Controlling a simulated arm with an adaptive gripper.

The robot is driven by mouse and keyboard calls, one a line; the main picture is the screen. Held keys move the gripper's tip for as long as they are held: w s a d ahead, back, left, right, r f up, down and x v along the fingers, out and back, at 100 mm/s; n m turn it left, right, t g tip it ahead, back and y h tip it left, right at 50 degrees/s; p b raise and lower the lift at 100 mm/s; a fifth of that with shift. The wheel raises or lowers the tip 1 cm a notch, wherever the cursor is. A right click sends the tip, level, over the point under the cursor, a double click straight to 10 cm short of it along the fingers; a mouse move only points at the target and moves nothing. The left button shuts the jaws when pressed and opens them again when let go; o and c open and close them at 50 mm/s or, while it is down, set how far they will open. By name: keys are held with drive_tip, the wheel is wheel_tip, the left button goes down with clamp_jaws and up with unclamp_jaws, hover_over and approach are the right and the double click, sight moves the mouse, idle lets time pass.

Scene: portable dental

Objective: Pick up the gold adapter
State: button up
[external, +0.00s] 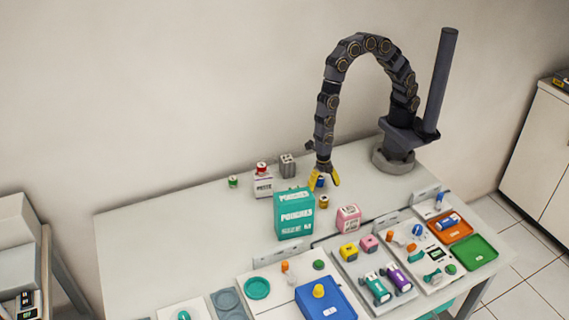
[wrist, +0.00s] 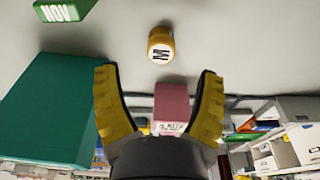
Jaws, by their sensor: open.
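The gold adapter (wrist: 161,43) is a small gold cylinder with a white label, alone on the pale surface at the top middle of the wrist view. In the external view a small gold-brown cylinder (external: 323,202), apparently the adapter, stands on the table just right of the teal box. My gripper (external: 324,181) has yellow fingers and points down close above and behind it. In the wrist view my gripper (wrist: 158,76) is open with its fingers wide apart. The adapter appears beyond the fingertips, roughly centred between them and not held.
A large teal box (external: 294,214) stands close left of the adapter; it fills the left of the wrist view (wrist: 55,110). A pink box (external: 348,219) stands to the right. A small blue item (external: 320,182) is by the fingers. Loaded trays (external: 373,290) line the table's front.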

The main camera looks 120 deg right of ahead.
sight(324, 198)
drive_tip(key=f, duration=0.4)
drive_tip(key=a+f, duration=0.1)
drive_tip(key=f, duration=0.1)
drive_tip(key=shift+r, duration=0.1)
drive_tip(key=c, duration=1.2)
